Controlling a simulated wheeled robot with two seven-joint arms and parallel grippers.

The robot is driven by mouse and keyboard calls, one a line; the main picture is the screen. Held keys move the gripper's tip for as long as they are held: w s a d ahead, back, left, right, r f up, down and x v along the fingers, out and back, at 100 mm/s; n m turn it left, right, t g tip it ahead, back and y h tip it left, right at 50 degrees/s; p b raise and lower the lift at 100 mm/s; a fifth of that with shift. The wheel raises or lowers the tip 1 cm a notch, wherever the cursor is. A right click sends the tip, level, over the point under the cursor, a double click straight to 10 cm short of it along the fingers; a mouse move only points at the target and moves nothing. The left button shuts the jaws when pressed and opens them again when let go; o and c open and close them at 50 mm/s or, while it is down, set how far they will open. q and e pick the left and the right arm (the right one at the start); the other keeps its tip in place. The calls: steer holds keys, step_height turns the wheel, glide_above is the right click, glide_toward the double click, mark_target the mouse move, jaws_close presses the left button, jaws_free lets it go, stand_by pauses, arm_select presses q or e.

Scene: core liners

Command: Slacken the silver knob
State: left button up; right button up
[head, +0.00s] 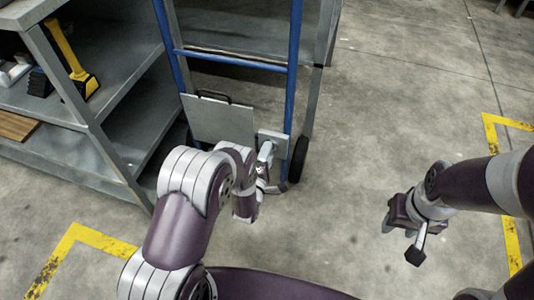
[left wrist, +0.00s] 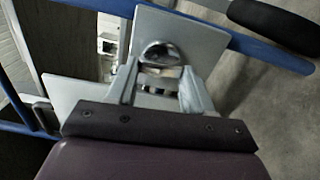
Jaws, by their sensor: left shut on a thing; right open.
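The silver knob (left wrist: 160,52) is a rounded shiny cap in front of a light grey plate (left wrist: 190,38), which also shows in the head view (head: 273,139). The plate sits at the lower right of a blue upright frame (head: 292,90). My left gripper (left wrist: 158,75) is shut on the knob, one finger on each side of it. In the head view my left gripper (head: 264,165) is in front of the plate, and I cannot make out the knob there. My right gripper (head: 402,226) is open and empty over the floor at the right.
A black wheel (head: 299,158) is just right of the plate. A larger grey panel with a black handle (head: 217,118) is to its left. A grey shelf unit (head: 105,130) with a yellow and black tool (head: 74,62) stands at the left. Open concrete floor lies to the right.

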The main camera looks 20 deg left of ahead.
arm_select(q)
steer(key=n, duration=0.6)
steer(key=shift+s+f+p, duration=0.1)
steer(key=shift+f+p, duration=0.1)
steer(key=shift+p, duration=0.1)
steer(key=shift+n, duration=0.4)
steer(key=o, duration=1)
steer(key=shift+o, duration=0.2)
steer(key=s+p, duration=0.4)
steer(key=s, duration=0.8)
steer(key=shift+s+a+p, duration=0.15)
steer(key=shift+s+p, duration=0.15)
steer(key=shift+s, duration=0.05)
